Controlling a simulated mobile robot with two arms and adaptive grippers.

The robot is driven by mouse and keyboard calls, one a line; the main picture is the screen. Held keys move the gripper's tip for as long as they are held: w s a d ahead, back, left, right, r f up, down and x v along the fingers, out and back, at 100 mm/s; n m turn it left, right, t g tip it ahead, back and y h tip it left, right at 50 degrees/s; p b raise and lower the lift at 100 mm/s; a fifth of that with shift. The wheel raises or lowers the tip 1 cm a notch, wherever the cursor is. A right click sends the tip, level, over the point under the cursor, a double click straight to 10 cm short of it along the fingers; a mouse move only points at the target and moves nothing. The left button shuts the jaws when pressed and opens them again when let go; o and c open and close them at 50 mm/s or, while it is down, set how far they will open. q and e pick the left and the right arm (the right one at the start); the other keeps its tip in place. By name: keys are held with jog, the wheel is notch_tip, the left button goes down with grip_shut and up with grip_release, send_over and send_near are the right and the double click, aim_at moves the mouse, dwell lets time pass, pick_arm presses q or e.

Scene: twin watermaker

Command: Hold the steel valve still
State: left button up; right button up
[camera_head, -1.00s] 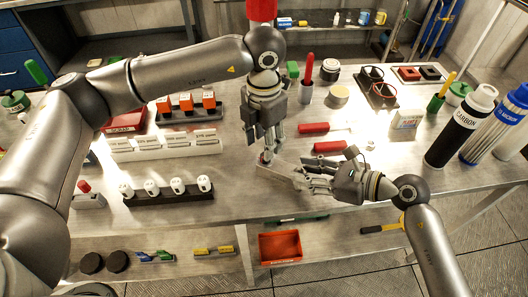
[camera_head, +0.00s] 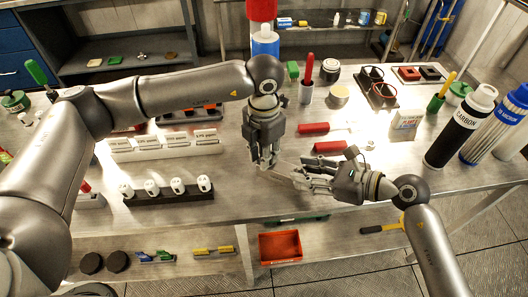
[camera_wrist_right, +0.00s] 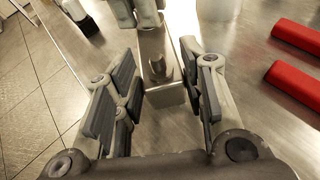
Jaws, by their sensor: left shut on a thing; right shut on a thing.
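The steel valve (camera_wrist_right: 165,95) shows in the right wrist view as a grey metal block with a short rounded stub on it. It lies between the pads of my right gripper (camera_wrist_right: 158,98), which is shut on it. In the head view my right gripper (camera_head: 300,178) is low over the bench near its front edge, and the fingers largely hide the valve. My left gripper (camera_head: 264,165) points down just left of it. Its fingers show at the top of the wrist view (camera_wrist_right: 137,12), closed at the valve's far end. Exactly which part they grip is hidden.
Two red-handled tools (camera_head: 313,128) (camera_head: 330,147) lie just behind my right gripper. A black rack with white fittings (camera_head: 166,191) stands left. Tall carbon (camera_head: 459,130) and blue-labelled cylinders (camera_head: 500,122) stand right. An orange bin (camera_head: 280,246) sits on the shelf below.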

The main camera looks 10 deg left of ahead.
pick_arm(q)
jog(key=shift+m, duration=0.4)
grip_shut()
jog(key=m, duration=0.6)
jog(key=shift+m, duration=0.3)
jog(key=m, duration=0.6)
jog(key=shift+w, duration=0.1)
pick_arm(e)
jog(key=shift+w, duration=0.1)
pick_arm(q)
jog(key=o, duration=0.9)
grip_release()
jog(key=shift+o, duration=0.2)
